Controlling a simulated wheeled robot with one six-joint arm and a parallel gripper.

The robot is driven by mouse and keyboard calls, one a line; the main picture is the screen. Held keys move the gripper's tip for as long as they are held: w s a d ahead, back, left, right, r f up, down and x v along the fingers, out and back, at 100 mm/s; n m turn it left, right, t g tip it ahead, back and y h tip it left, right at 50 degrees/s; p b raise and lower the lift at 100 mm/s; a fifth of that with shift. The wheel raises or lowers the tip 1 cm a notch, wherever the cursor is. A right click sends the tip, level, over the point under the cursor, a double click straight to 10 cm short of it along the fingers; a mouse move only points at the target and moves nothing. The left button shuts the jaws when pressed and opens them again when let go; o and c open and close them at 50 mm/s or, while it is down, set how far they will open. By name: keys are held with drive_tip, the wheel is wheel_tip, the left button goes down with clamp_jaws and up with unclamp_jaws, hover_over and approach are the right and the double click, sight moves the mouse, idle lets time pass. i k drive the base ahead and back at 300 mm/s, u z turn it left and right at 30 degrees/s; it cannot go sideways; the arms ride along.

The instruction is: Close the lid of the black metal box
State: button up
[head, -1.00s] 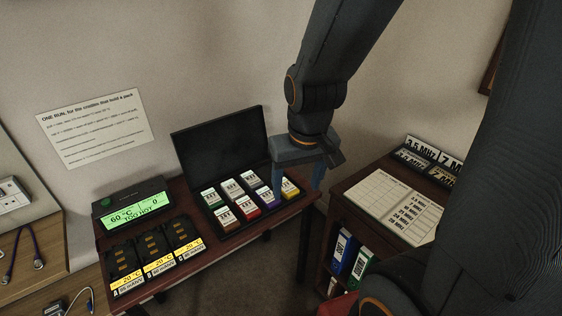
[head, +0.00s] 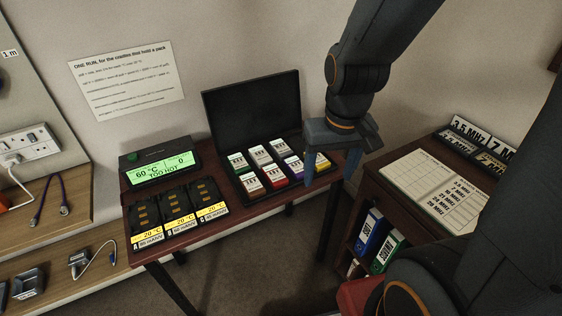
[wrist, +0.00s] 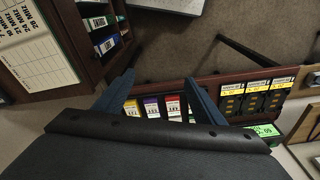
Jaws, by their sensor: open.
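The black metal box (head: 236,177) stands on the dark red table, with its lid (head: 252,112) open, tilted up at the back near the wall. Several labelled packs with coloured ends (head: 262,152) lie inside it in rows. My gripper (head: 328,178) is open and empty at the right end of the box, its blue fingers pointing down. It hides part of the box's right side. In the wrist view the fingers (wrist: 162,92) are spread apart, with several packs (wrist: 152,107) showing between and beyond them. The lid cannot be made out in the wrist view.
A charger with a green display (head: 160,172) and slots in front (head: 175,210) stands left of the box. A shelf unit (head: 395,205) with a chart (head: 432,190) and binders is at the right. A wall notice (head: 128,82) hangs behind.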

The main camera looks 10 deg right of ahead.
sight(240, 115)
drive_tip(key=u, duration=0.45)
drive_tip(key=i, duration=0.8)
drive_tip(key=z, duration=0.25)
